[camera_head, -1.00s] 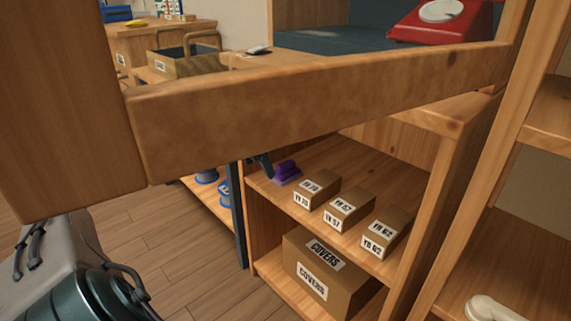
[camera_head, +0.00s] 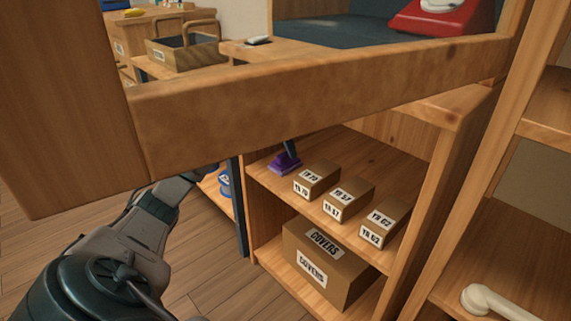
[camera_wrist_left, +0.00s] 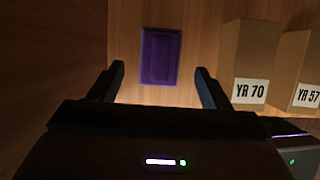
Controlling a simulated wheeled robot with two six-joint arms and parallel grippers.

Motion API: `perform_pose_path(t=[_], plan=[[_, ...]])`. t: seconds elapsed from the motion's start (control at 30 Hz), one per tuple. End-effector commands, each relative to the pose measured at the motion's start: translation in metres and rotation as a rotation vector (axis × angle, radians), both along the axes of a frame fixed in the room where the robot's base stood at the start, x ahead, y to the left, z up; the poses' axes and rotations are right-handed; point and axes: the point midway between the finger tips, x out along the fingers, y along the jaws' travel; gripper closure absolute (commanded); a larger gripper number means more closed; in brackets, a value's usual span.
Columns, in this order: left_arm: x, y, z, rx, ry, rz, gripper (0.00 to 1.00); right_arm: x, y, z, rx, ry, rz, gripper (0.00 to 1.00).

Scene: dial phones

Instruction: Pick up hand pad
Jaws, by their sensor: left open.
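The purple hand pad (camera_head: 283,164) lies on the upper shelf of the low wooden cabinet, at its left end. It also shows in the left wrist view (camera_wrist_left: 160,57) as a purple rectangle with a raised block on top. My left gripper (camera_wrist_left: 160,70) is open and empty, with its dark fingers apart, one toward each side of the pad. In the head view a dark finger (camera_head: 290,147) shows just above the pad; the rest of the gripper is hidden by the wooden beam. My right gripper is in neither view.
Small boxes labelled YR 70 (camera_head: 317,179), YR 57 (camera_head: 348,198) and YR 62 (camera_head: 384,221) stand to the pad's right. A COVERS box (camera_head: 335,267) sits on the lower shelf. A thick wooden beam (camera_head: 320,98) crosses in front, above the shelf.

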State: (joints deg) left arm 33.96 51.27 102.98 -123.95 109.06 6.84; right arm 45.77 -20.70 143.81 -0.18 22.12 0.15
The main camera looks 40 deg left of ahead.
Motion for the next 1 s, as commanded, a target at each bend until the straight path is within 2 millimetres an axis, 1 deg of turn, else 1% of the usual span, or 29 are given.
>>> perform_pose_path(t=[0.13, 0.17, 0.2, 0.3, 0.4, 0.5, 0.73, 0.77, 0.8, 0.93, 0.97, 1.0], plan=[[0.007, -0.002, 0.0, -0.004, -0.002, -0.002, 0.29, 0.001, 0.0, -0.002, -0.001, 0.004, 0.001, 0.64], [0.009, -0.002, -0.004, -0.004, 0.0, -0.002, 0.29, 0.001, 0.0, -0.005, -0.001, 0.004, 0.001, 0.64], [0.011, -0.002, -0.015, -0.004, 0.002, -0.002, 0.29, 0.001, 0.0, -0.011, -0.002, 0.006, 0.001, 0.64], [0.018, -0.003, -0.031, -0.003, 0.001, -0.001, 0.29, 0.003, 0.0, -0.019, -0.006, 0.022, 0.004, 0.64], [0.023, -0.003, -0.042, -0.002, 0.001, -0.001, 0.29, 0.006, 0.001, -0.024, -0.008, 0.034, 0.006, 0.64], [0.025, -0.003, -0.046, -0.001, 0.0, -0.001, 0.29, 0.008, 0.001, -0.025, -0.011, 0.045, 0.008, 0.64], [0.026, -0.003, -0.046, -0.001, 0.0, -0.001, 0.29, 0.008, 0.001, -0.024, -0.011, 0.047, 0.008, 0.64], [0.026, -0.003, -0.046, -0.001, 0.0, -0.001, 0.33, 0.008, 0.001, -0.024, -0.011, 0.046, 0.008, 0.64], [0.026, -0.003, -0.046, -0.001, 0.0, -0.001, 0.41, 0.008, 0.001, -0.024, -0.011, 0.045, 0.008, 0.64], [0.026, -0.003, -0.046, -0.001, 0.0, -0.001, 0.66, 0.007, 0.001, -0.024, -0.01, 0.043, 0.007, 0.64], [0.026, -0.003, -0.046, 0.0, 0.0, -0.001, 0.69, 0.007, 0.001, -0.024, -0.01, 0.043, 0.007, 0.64], [0.026, -0.003, -0.046, 0.0, 0.0, -0.001, 0.69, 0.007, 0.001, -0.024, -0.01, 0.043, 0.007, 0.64]])
